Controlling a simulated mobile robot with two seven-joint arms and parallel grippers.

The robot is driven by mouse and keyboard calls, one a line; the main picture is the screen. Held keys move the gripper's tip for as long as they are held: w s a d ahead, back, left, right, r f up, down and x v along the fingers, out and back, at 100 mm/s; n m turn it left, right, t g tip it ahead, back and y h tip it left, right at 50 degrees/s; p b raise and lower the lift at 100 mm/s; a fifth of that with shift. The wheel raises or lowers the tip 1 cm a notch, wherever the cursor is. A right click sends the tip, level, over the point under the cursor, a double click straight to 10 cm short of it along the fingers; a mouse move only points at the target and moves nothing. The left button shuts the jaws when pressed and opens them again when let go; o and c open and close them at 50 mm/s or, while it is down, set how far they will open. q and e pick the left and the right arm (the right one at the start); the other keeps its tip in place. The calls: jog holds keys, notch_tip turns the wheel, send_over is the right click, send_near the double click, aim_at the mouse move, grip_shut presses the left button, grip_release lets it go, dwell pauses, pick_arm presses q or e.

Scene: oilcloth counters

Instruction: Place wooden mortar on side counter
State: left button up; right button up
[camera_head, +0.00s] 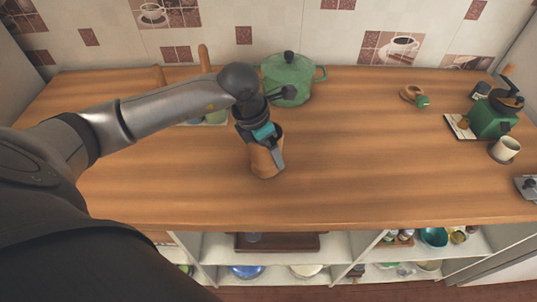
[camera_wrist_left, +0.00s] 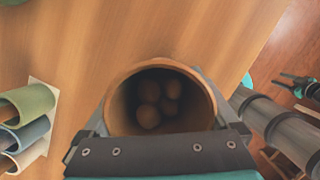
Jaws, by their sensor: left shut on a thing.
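The wooden mortar (camera_head: 264,160) is a brown cup in the middle of the counter area in the head view. My left gripper (camera_head: 267,146) reaches down from above and is shut on it. In the left wrist view the mortar (camera_wrist_left: 205,85) is seen from above between the fingers, upright or nearly so, with several round brown things (camera_wrist_left: 150,117) inside. I cannot tell whether its base touches the wooden counter (camera_head: 370,165). What looks like my right gripper (camera_wrist_left: 300,88) shows small at the right edge of the wrist view, its jaws unclear.
A green lidded pot (camera_head: 287,76) stands behind the mortar. A green grinder (camera_head: 494,117) and a white cup (camera_head: 505,149) stand at the right. A rack (camera_wrist_left: 38,125) holds coloured curved pieces at the left of the wrist view. The counter right of the mortar is clear. Open shelves lie below.

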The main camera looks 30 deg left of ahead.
pick_arm(q)
jog(key=shift+f, duration=1.3)
jog(key=shift+f, duration=0.15)
jog(key=o, duration=1.2)
jog(key=shift+o, duration=0.2)
jog(key=v, duration=1.2)
